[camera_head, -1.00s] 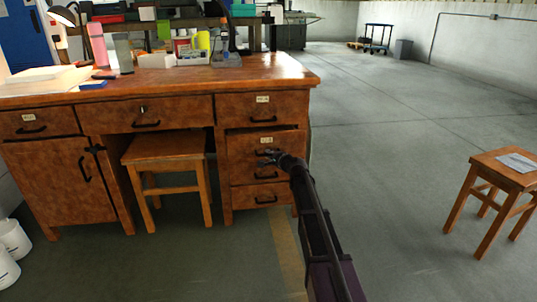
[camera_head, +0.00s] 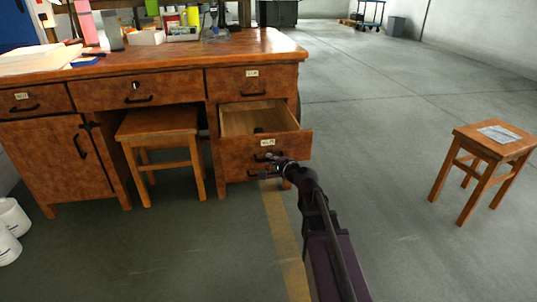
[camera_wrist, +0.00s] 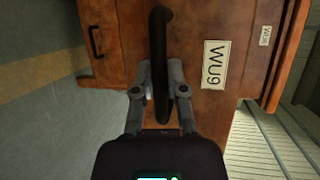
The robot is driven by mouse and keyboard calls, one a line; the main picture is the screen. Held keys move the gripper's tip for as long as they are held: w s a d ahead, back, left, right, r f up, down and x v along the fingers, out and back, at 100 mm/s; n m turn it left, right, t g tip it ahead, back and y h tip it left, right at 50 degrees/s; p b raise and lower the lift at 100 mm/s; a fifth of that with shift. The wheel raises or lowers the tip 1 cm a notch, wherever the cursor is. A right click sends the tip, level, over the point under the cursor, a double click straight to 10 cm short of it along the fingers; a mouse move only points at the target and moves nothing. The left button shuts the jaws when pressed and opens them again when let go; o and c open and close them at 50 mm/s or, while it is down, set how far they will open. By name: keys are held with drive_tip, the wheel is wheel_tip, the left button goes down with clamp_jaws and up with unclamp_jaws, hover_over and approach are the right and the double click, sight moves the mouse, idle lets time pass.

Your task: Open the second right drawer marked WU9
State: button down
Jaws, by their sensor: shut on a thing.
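The second right drawer (camera_head: 292,141) of the wooden desk is pulled well out, and its bare inside shows in the head view. A small dark thing shows inside it near the front; I cannot tell what it is. In the wrist view the drawer front carries a pale label (camera_wrist: 215,64) reading WU9 beside a black bar handle (camera_wrist: 161,60). My gripper (camera_wrist: 160,95) has its fingers on both sides of this handle and is shut on it. In the head view my gripper (camera_head: 272,165) is at the drawer front and partly hides the handle.
The top right drawer (camera_head: 252,80) is closed. A lower drawer sits under the open one. A stool (camera_head: 158,123) stands in the desk's knee space, and another stool (camera_head: 495,140) stands at the right. The floor (camera_head: 375,170) between desk and right stool is clear.

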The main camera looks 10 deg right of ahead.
drive_tip(key=shift+s+a, duration=0.2)
drive_tip(key=shift+s, duration=0.55)
drive_tip(key=c, duration=0.7)
unclamp_jaws()
drive_tip(key=shift+r, duration=0.1)
drive_tip(key=shift+d, duration=0.1)
